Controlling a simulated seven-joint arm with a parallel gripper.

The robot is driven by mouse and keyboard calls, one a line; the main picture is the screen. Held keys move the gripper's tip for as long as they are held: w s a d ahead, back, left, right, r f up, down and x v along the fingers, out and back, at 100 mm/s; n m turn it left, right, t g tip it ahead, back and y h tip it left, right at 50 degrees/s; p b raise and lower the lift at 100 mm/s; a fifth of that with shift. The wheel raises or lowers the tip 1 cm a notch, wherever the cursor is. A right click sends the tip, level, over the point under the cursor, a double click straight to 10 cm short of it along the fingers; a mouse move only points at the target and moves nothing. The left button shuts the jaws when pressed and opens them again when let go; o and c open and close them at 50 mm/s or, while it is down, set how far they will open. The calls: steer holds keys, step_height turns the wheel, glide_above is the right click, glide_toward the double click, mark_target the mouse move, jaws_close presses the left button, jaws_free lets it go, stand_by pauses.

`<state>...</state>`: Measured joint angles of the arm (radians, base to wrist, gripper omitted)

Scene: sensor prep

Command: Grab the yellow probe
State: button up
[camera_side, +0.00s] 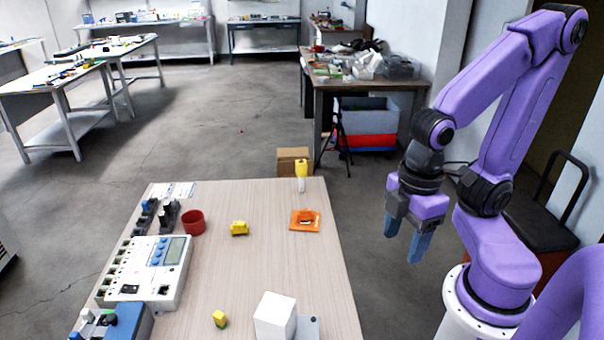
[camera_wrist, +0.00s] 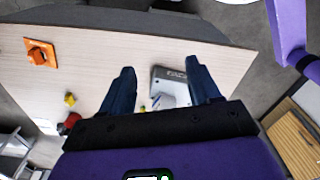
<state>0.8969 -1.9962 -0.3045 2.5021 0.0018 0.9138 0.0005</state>
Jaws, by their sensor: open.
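Several yellow items stand on the table (camera_side: 285,262). A yellow-topped piece with a white lower part (camera_side: 301,172) stands upright at the far edge and looks most like the yellow probe. A small yellow block (camera_side: 239,229) lies mid-table and shows in the wrist view (camera_wrist: 70,98). A yellow-and-green block (camera_side: 219,319) lies at the near side. My gripper (camera_side: 404,243) hangs right of the table, fingers pointing down, open and empty. Its blue fingers frame the wrist view (camera_wrist: 160,67), apart from all yellow items. The upright piece is not identifiable in the wrist view.
An orange holder (camera_side: 305,220) sits near the table's right edge. A white box (camera_side: 275,315) stands at the near right. A red cup (camera_side: 193,222), a white device with a display (camera_side: 165,262) and a blue-grey device (camera_side: 122,322) occupy the left. The middle is mostly clear.

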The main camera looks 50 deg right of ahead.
mark_target(302, 166)
steer(key=w+a+f+m+t+y, duration=0.15)
steer(key=w+m, duration=0.25)
steer(key=w, duration=0.5)
steer(key=w+a+f+m+t, duration=0.2)
steer(key=w+f+m+t, duration=0.1)
steer(key=w, duration=0.6)
steer(key=w+a+f+m+t+y, duration=0.1)
steer(key=w+a+f+m+t, duration=0.2)
steer(key=w, duration=0.5)
steer(key=w+d+f+m+t+h, duration=0.2)
steer(key=w+d+m+h, duration=0.3)
steer(key=w+d, duration=0.4)
steer(key=w+d+f+m+h, duration=0.15)
steer(key=d+m+h, duration=0.5)
steer(key=d, duration=0.95)
steer(key=shift+n+t, duration=0.35)
steer(key=shift+n, duration=0.2)
steer(key=x, duration=1.1)
steer(key=shift+w+d+f, duration=0.15)
steer(key=shift+d, duration=0.1)
steer(key=shift+f+x, duration=0.2)
steer(key=shift+x, duration=2.5)
